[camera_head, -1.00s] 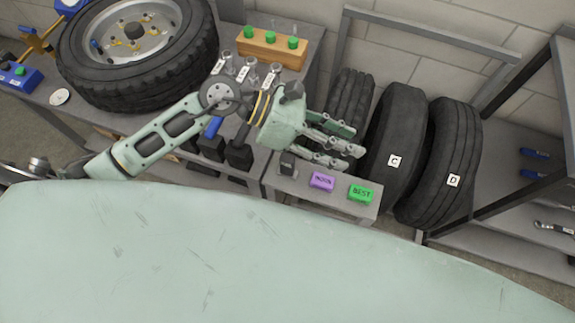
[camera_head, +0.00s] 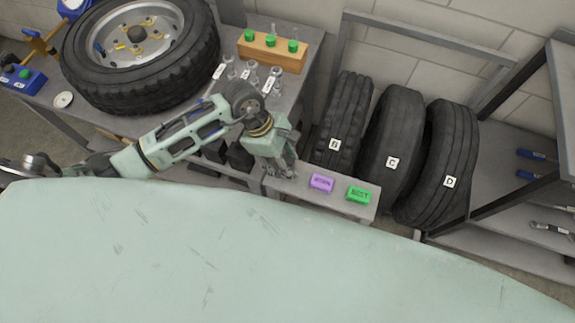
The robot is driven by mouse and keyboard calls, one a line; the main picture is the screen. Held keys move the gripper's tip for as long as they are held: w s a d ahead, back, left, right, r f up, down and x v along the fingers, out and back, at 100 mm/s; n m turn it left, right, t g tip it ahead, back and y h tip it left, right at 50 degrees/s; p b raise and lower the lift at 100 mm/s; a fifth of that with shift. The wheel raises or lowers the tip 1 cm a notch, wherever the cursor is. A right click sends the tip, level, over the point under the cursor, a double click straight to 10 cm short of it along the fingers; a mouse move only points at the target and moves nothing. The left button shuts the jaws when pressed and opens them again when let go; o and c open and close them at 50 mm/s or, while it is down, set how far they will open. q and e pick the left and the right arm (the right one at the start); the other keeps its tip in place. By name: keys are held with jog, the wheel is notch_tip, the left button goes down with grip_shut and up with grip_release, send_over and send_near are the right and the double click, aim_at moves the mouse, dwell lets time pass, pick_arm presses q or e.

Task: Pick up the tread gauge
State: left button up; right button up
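My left gripper (camera_head: 282,172) points down over the left end of a small grey shelf (camera_head: 332,203). Its fingers are bunched small in the view, and I cannot tell whether they are open or shut. No tread gauge can be made out now. A small dark upright object stood on this end of the shelf in the earlier frame, possibly the gauge; the gripper now covers that spot. My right gripper is not in view.
A purple block (camera_head: 321,183) and a green "BEST" block (camera_head: 359,194) sit on the shelf, right of the gripper. Tires B (camera_head: 343,122), C (camera_head: 394,135) and D (camera_head: 449,155) stand behind. A workbench with a wheel (camera_head: 142,55) and a wooden block (camera_head: 271,48) is at left.

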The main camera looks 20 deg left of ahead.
pick_arm(q)
jog(key=shift+d+f, duration=0.1)
jog(key=shift+f, duration=0.2)
jog(key=shift+c, duration=0.3)
grip_shut()
jog(key=shift+r, duration=0.2)
